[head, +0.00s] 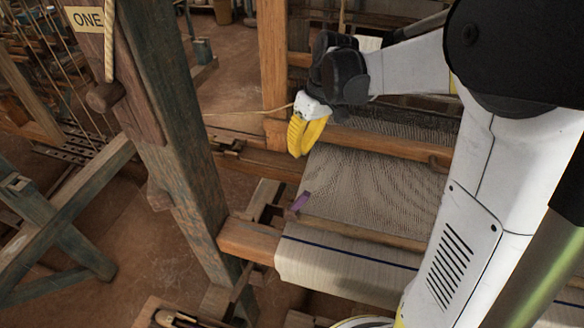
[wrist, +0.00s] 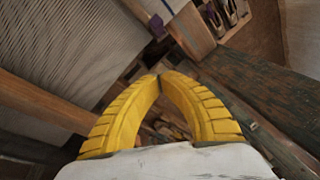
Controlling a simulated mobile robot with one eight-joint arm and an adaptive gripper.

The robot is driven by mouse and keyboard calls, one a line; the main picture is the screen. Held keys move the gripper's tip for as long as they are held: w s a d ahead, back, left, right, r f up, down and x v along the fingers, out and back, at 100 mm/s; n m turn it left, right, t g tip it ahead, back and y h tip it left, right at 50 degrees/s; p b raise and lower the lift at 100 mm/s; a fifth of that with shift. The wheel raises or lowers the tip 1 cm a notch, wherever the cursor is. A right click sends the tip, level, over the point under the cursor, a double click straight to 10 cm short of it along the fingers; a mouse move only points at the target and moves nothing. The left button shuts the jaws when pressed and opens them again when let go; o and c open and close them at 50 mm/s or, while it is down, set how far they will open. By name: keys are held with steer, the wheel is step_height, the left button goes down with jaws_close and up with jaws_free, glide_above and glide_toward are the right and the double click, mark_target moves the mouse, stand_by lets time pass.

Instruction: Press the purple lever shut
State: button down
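The purple lever (head: 300,202) is a small purple piece at the left edge of the woven cloth on the loom, near the front wooden bar. It also shows in the wrist view (wrist: 157,24), near the top, at the corner of the cloth. My gripper (head: 297,153) has yellow fingers and is above and a little behind the lever, apart from it. In the wrist view its two fingertips (wrist: 160,77) meet, with nothing between them. Whether the lever stands open or shut is too small to tell.
The cloth roll (head: 325,265) with a blue stripe lies in front. A wooden beam (head: 385,143) crosses behind the lever. A thin cord (head: 245,112) runs near my gripper.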

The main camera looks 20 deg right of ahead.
mark_target(299, 203)
steer(key=s+a+f, duration=0.1)
steer(key=s+f, duration=0.2)
steer(key=f, duration=0.7)
steer(key=shift+s+a, duration=0.15)
steer(key=shift+f+b, duration=0.15)
steer(key=shift+b, duration=0.35)
